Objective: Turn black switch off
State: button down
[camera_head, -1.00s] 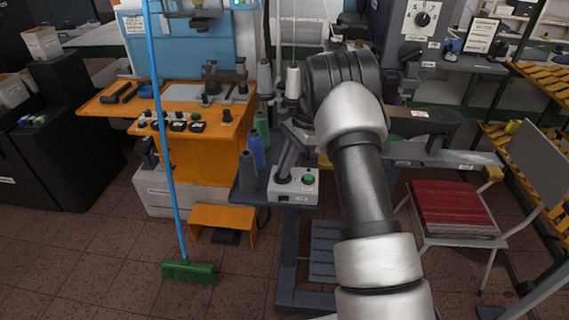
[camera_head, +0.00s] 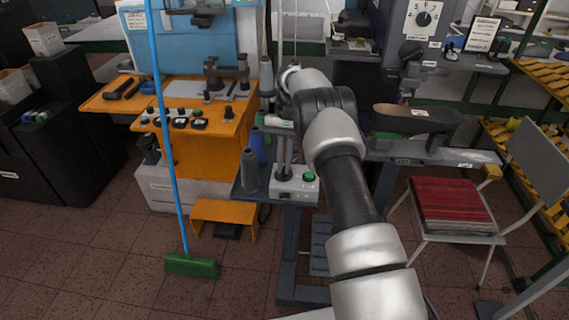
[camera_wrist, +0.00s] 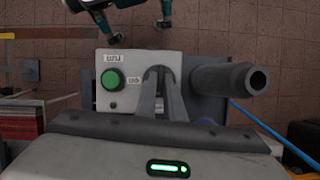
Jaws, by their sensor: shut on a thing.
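A light grey control box (camera_head: 306,191) with a round green button (camera_head: 309,176) stands on the dark machine stand. In the wrist view the box (camera_wrist: 112,98) shows the green button (camera_wrist: 112,79) at left and small labels. My gripper (camera_head: 284,176) points down at the box, left of the button. In the wrist view my gripper (camera_wrist: 160,72) has its fingers drawn together at the box top. The black switch between the fingertips is mostly hidden by them, so its position cannot be read.
Dark cone spool (camera_head: 249,170) and a blue spool (camera_head: 258,148) stand close left of the box. An orange workbench (camera_head: 205,155) is further left, with a blue-handled broom (camera_head: 190,265) before it.

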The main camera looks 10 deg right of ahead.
jog(key=shift+n, duration=0.5)
jog(key=shift+h, duration=0.3)
jog(key=c, duration=1.9)
grip_release()
jog(key=shift+o, duration=0.2)
jog(key=shift+r, duration=0.1)
